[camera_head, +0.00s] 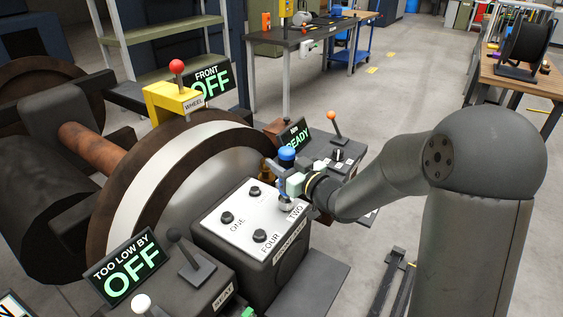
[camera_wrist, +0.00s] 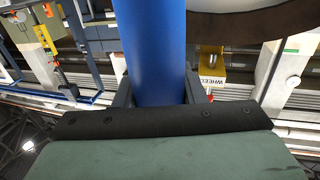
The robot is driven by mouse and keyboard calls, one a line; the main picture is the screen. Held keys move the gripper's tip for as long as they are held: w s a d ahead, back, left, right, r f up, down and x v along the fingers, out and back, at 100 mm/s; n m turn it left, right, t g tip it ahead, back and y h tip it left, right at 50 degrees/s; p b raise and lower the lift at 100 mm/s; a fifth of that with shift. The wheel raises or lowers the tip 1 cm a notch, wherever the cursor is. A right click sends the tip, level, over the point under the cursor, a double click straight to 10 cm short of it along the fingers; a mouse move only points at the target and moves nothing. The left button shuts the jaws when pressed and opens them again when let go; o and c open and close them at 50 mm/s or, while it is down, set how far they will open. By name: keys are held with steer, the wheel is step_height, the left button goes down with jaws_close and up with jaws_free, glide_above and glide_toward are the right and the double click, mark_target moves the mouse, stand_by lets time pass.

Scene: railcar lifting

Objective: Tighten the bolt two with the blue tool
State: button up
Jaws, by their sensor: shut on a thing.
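My gripper (camera_head: 294,184) is shut on the blue tool (camera_head: 287,153), which stands upright with its blue cap on top. In the wrist view the blue shaft of the tool (camera_wrist: 152,50) fills the space between my dark fingers (camera_wrist: 158,92). The tool's lower end is over the far right corner of the white-topped bolt box (camera_head: 215,222), beside the label TWO (camera_head: 297,211). Bolt two is hidden by the tool and gripper. I cannot tell whether the tool touches it. Black bolts one (camera_head: 227,217) and four (camera_head: 259,236) show, with another bolt (camera_head: 255,190) behind.
A large wheel (camera_head: 130,185) stands behind the box. A panel reading READY (camera_head: 295,136) and an orange-knobbed lever (camera_head: 334,122) are behind my gripper. A "TOO LOW BY OFF" sign (camera_head: 127,266) and a black lever (camera_head: 190,256) are at front left.

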steer(key=shift+f+b, duration=0.35)
steer(key=shift+f, duration=0.15)
stand_by(0.9)
steer(key=shift+r, duration=0.1)
steer(key=shift+r+p, duration=2.5)
steer(key=shift+r, duration=1.1)
